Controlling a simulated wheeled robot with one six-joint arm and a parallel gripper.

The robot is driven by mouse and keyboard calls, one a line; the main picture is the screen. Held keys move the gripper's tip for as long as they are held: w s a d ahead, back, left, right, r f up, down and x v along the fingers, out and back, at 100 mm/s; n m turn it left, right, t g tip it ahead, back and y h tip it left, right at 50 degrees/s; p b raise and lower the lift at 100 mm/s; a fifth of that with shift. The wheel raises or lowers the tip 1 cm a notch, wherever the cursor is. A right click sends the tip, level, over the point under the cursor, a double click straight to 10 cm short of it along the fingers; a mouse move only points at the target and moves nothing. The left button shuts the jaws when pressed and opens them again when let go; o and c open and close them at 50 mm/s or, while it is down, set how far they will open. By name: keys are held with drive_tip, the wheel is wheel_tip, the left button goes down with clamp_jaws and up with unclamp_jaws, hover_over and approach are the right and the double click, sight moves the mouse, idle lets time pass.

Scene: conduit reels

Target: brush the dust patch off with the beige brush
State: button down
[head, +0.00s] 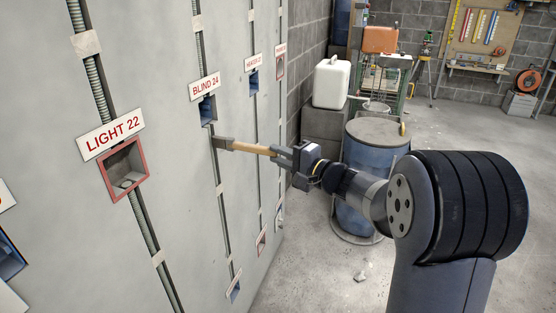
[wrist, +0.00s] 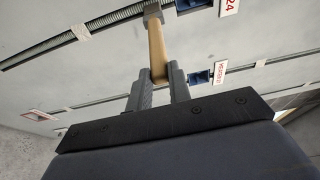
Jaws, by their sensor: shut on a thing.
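My gripper (head: 290,157) is shut on the brush (head: 250,148), which has a beige handle and a darker grey-brown head at its far end. The brush points left toward the grey wall panel, its head close to the conduit below the BLIND 24 box. I cannot tell whether the head touches the wall. In the wrist view the brush (wrist: 157,50) stands out between the two fingers of my gripper (wrist: 159,78), its head near a conduit. I cannot make out a dust patch in either view.
The wall panel (head: 190,250) carries several conduits and boxes, including a red-framed box (head: 124,170) under the LIGHT 22 sign (head: 110,134) and a blue box (head: 207,109) under the BLIND 24 sign (head: 205,86). A blue drum (head: 360,215) stands behind my arm. Floor at right is mostly clear.

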drive_tip(key=w, duration=0.1)
drive_tip(key=w+d, duration=0.1)
drive_tip(key=w, duration=0.1)
drive_tip(key=w+d, duration=0.1)
drive_tip(key=w, duration=0.1)
idle(0.8)
drive_tip(key=shift+d, duration=0.1)
drive_tip(key=s+d+b, duration=0.2)
drive_tip(key=s+d, duration=0.1)
drive_tip(key=d, duration=0.5)
drive_tip(key=shift+s+d+b, duration=0.15)
drive_tip(key=shift+s+b, duration=0.1)
drive_tip(key=shift+b, duration=0.05)
idle(0.9)
